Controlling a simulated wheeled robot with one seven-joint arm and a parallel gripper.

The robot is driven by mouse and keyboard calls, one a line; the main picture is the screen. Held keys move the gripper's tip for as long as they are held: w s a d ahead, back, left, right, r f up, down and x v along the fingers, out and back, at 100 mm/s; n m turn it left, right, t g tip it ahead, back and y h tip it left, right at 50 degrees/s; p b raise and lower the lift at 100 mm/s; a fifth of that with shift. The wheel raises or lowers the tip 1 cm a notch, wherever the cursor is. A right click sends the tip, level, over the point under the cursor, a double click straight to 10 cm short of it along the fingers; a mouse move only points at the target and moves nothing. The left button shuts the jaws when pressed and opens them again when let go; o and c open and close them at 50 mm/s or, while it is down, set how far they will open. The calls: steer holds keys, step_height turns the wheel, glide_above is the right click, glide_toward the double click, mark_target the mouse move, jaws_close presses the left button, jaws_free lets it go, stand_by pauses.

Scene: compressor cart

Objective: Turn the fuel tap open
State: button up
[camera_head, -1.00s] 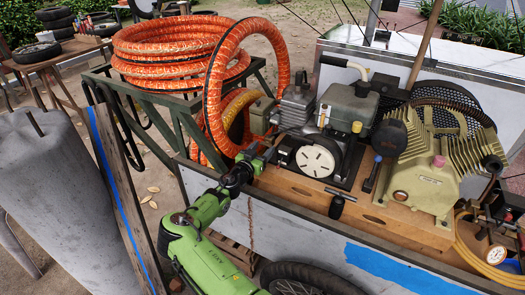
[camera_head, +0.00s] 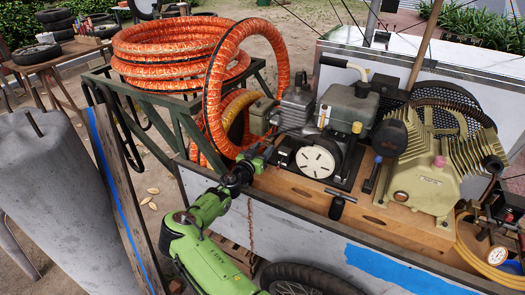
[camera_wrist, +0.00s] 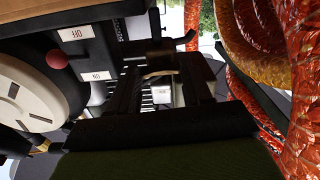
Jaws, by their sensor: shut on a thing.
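The small engine (camera_head: 340,135) with a white round starter cover (camera_head: 316,161) stands on the cart's wooden deck. My gripper (camera_head: 272,150) reaches in from the left, low at the engine's left side. In the wrist view, the dark fingers of my gripper (camera_wrist: 162,85) stand at the engine's side, with a small tan curved piece (camera_wrist: 160,73) between them. It looks like the fuel tap's lever, and my gripper is shut on it. The exact contact and the tap's angle are too dark to tell. In the head view the tap is hidden.
An orange hose coil (camera_head: 180,50) lies on a green rack, and its loop hangs close to my gripper. In the wrist view the hose (camera_wrist: 302,100) is close on the right, and a red knob (camera_wrist: 57,60) is on the left.

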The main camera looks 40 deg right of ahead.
steer(key=n+b, duration=0.1)
steer(key=n, duration=0.3)
steer(key=shift+f, duration=0.1)
steer(key=n, duration=0.3)
steer(key=shift+n, duration=0.4)
steer(key=n, duration=0.4)
steer(key=shift+n, duration=2)
steer(key=o, duration=0.8)
